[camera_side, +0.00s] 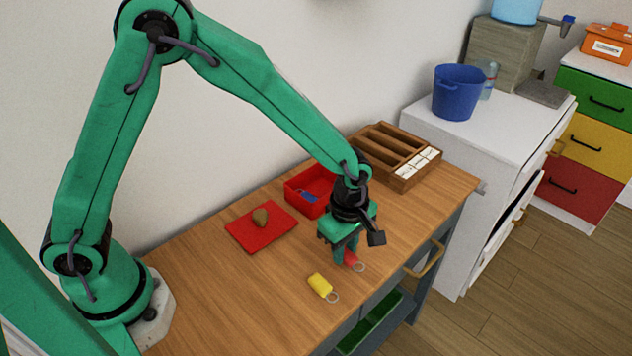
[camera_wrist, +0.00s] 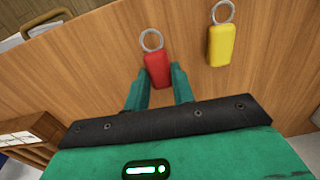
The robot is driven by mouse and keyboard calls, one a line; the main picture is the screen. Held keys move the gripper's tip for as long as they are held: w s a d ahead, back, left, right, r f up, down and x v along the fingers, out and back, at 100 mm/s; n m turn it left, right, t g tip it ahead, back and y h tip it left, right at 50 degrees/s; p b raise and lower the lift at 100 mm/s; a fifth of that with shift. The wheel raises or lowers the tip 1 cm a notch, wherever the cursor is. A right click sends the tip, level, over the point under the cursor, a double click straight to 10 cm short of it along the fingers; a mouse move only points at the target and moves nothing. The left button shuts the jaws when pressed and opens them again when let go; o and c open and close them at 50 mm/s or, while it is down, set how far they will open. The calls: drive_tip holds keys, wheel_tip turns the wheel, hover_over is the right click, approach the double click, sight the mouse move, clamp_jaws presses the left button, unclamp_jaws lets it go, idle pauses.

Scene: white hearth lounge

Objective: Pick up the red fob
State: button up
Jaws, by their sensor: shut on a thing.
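The red fob (camera_wrist: 158,70) is a small rounded block with a metal ring at one end. In the wrist view it sits between the two green fingers of my gripper (camera_wrist: 159,88), which is shut on it. In the side view my gripper (camera_side: 345,257) points down over the table, and the red fob (camera_side: 351,260) shows partly at the fingertips, its ring toward the front right. Part of the fob is hidden by the fingers. I cannot tell whether it touches the table.
A yellow fob (camera_side: 320,286) with a ring lies nearby on the wooden table (camera_side: 220,300). Behind are a red mat (camera_side: 243,238) with a brown lump (camera_side: 260,217), a red bin (camera_side: 297,203) holding something blue, and a wooden compartment box (camera_side: 372,148). The front left tabletop is clear.

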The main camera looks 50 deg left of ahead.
wheel_tip(320, 180, up, 3)
drive_tip(key=shift+f, duration=0.2)
drive_tip(key=s+d+r, duration=0.6)
drive_tip(key=s+r, duration=0.1)
drive_tip(key=s, duration=0.3)
drive_tip(key=shift+d, duration=0.15)
drive_tip(key=shift+w, duration=0.2)
